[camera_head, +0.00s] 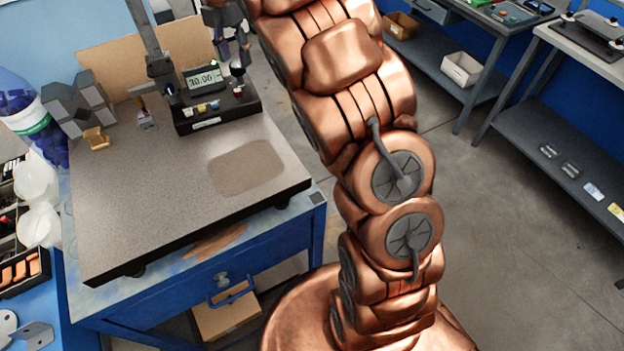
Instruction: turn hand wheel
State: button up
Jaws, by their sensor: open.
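A test stand with a black base (215,112), a grey column (147,35) and a digital display (204,78) stands at the back of the stone plate (130,215). My gripper (231,58) is at the top of the view, just right of the display, fingers pointing down, open. A small dark and silver knob-like part (237,69) shows right beneath its fingers; I cannot tell whether they touch it. No hand wheel can be clearly made out; my gripper may hide it. The upper part of the stand is cut off by the frame.
A grey V-block (76,106) and a small brass block (97,138) sit at the plate's back left. The plate's front is clear. A plastic bottle (27,115) stands at the left edge. Benches (562,140) stand at right, with open floor (500,240) before them.

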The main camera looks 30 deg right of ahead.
aim_at(236, 64)
jog(key=shift+r+b, duration=0.45)
jog(key=shift+r, duration=1.2)
jog(key=shift+r+p, duration=0.35)
jog(key=shift+r, duration=0.95)
jog(key=s+f+m+b, duration=0.1)
jog(key=s+f+m, duration=0.1)
jog(key=s+m, duration=0.2)
jog(key=s+d+f+m+b, duration=0.1)
jog(key=s+f+m, duration=0.1)
jog(key=s+m, duration=0.3)
jog(key=s+f+m+b, duration=0.2)
jog(key=s+m, duration=0.3)
jog(key=s, duration=0.5)
jog(key=shift+d+f+g, duration=0.3)
jog(key=shift+f, duration=0.3)
jog(key=s+f+m+b, duration=0.2)
jog(key=s+f+m, duration=0.4)
jog(key=s, duration=0.6)
jog(key=shift+s+a+f+m+g, duration=0.3)
jog(key=shift+s+f, duration=0.1)
jog(key=shift+f, duration=0.5)
jog(key=s+f+m, duration=0.4)
jog(key=s+f, duration=0.1)
jog(key=s, duration=0.4)
jog(key=shift+s+a+f, duration=0.2)
jog(key=shift+a, duration=0.05)
